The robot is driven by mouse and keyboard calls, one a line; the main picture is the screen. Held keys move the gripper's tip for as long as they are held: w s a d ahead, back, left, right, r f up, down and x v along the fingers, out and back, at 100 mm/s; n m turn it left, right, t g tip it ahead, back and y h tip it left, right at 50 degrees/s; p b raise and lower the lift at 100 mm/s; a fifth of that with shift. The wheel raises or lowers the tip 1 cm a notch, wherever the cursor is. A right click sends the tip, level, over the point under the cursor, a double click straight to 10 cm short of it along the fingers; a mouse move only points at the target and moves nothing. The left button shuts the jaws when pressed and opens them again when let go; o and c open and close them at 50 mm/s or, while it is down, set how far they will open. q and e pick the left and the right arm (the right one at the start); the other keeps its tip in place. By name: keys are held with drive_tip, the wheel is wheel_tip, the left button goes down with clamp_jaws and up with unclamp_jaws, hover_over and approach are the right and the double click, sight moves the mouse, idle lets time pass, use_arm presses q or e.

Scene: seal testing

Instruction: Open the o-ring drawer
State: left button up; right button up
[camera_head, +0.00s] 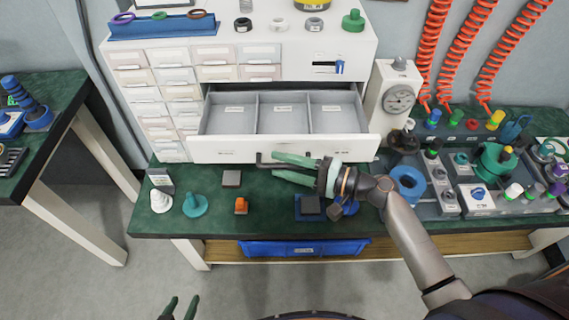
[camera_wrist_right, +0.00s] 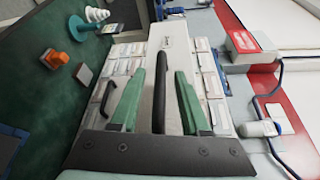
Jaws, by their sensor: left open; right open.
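A wide white drawer (camera_head: 215,148) is pulled out of the white cabinet (camera_head: 120,50). Its inside has three grey compartments, which look empty, each with a small label. My right gripper (camera_head: 276,165) is at the drawer front with its green fingers apart. In the right wrist view the dark bar handle (camera_wrist_right: 161,85) runs between the open fingers (camera_wrist_right: 158,80), one on each side, with no clear contact. My left gripper (camera_head: 178,307) is at the bottom edge of the head view, low in front of the bench, open and empty.
Small drawers (camera_head: 135,75) fill the cabinet's left side. A dial gauge (camera_head: 398,98) stands right of the drawer.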

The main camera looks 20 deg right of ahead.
drive_tip(key=b+v, duration=0.2)
drive_tip(key=v, duration=1)
drive_tip(key=shift+s+d, duration=0.2)
drive_tip(key=shift+f, duration=0.1)
drive_tip(key=s+a+f+n+g+h+p, duration=0.1)
drive_tip(key=s+f+n+h+p, duration=0.15)
drive_tip(key=f, duration=0.45)
drive_tip(key=s+a+f+n+g+h+p, duration=0.1)
drive_tip(key=f+h, duration=0.3)
drive_tip(key=f, duration=0.2)
drive_tip(key=s+a+f+n+t+h+p, duration=0.1)
drive_tip(key=s+a+f+n+h+p, duration=0.1)
drive_tip(key=s+n, duration=0.4)
drive_tip(key=shift+a+f+n+h+p, duration=0.35)
drive_tip(key=shift+a+f+n+h, duration=0.2)
drive_tip(key=shift+a+n+h, duration=0.5)
drive_tip(key=shift+s+d, duration=0.15)
drive_tip(key=shift+d, duration=0.05)
